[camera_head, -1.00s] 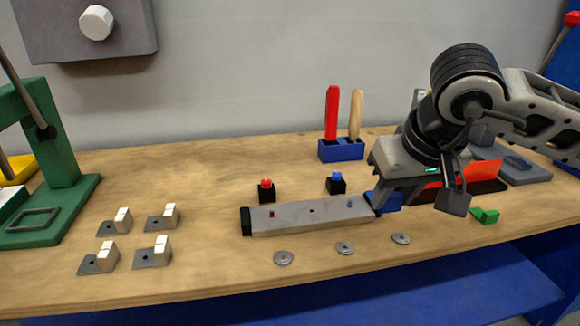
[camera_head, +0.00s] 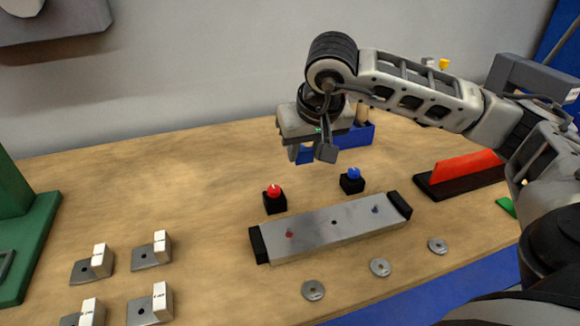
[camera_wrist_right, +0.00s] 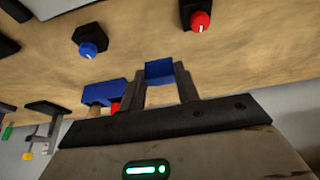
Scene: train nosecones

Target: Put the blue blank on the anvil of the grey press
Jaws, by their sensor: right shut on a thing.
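My right gripper (camera_head: 308,152) is raised above the middle of the bench, in front of the blue tool holder. In the right wrist view the blue blank (camera_wrist_right: 159,72) sits between its two fingers (camera_wrist_right: 163,88), which are shut on it. In the head view the blank is hard to tell from the blue holder behind it. A dark grey block (camera_head: 535,78) at the far right seems to be the upper part of the grey press; my right arm hides much of it. The anvil cannot be made out. My left gripper is not in view.
A metal bar with black ends (camera_head: 330,230) lies front centre, with red (camera_head: 274,200) and blue (camera_head: 352,180) knobbed boxes behind it. Washers lie in front. A red block on a black base (camera_head: 465,168) stands right. The green press (camera_head: 25,225) is left. The back left bench is clear.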

